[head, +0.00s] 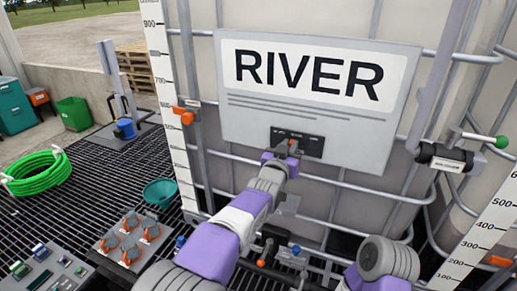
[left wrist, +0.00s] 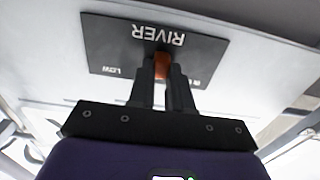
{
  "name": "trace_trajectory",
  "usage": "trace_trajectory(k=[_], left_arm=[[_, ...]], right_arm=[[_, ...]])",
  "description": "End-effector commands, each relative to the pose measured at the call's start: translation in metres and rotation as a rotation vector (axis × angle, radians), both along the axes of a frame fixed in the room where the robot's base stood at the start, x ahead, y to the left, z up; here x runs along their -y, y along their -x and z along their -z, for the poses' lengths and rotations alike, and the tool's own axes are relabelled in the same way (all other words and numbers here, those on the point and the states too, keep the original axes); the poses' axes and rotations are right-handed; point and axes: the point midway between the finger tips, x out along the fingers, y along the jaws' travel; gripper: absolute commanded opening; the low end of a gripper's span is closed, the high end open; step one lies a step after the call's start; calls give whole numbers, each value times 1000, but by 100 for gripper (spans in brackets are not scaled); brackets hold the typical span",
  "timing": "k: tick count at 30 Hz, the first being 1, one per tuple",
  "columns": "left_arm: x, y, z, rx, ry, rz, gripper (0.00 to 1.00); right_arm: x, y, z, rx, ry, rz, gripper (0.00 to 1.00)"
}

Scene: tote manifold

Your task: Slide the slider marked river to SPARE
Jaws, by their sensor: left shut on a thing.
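A dark slider plate (head: 311,146) is fixed at the lower edge of a large white RIVER sign (head: 232,110). In the left wrist view the plate (left wrist: 110,45) appears upside down, lettered RIVER, with LOW at its left end. A label at its right end is partly hidden by a finger. My left gripper (head: 286,153) reaches the plate from below. In the left wrist view its fingers (left wrist: 163,82) are shut on the orange slider knob (left wrist: 161,66), near the plate's middle. No SPARE mark is readable. My right gripper does not show.
The sign hangs on a caged tank with grey bars (head: 345,184). A valve with a green-tipped handle (head: 484,139) juts out at right. A white scale with an orange marker (head: 183,115) stands at left. Below are a control panel (head: 40,275) and a board of orange-grey knobs (head: 130,240).

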Motion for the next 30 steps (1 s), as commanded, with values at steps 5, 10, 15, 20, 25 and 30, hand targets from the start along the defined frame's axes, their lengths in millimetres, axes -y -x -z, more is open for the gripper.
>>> trace_trajectory(k=[5, 10, 15, 20, 25, 30], left_arm=[[21, 7, 0, 0, 1, 25, 0], [20, 6, 0, 0, 1, 24, 0], [18, 6, -1, 0, 1, 21, 34], [18, 6, 0, -1, 0, 20, 45], [17, 6, 0, -1, 0, 19, 45], [14, 14, 0, 0, 1, 20, 45]], right_arm=[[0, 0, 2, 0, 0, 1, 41], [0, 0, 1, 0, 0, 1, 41], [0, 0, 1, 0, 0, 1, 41], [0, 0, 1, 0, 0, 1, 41], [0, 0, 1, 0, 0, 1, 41], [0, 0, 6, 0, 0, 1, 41]])
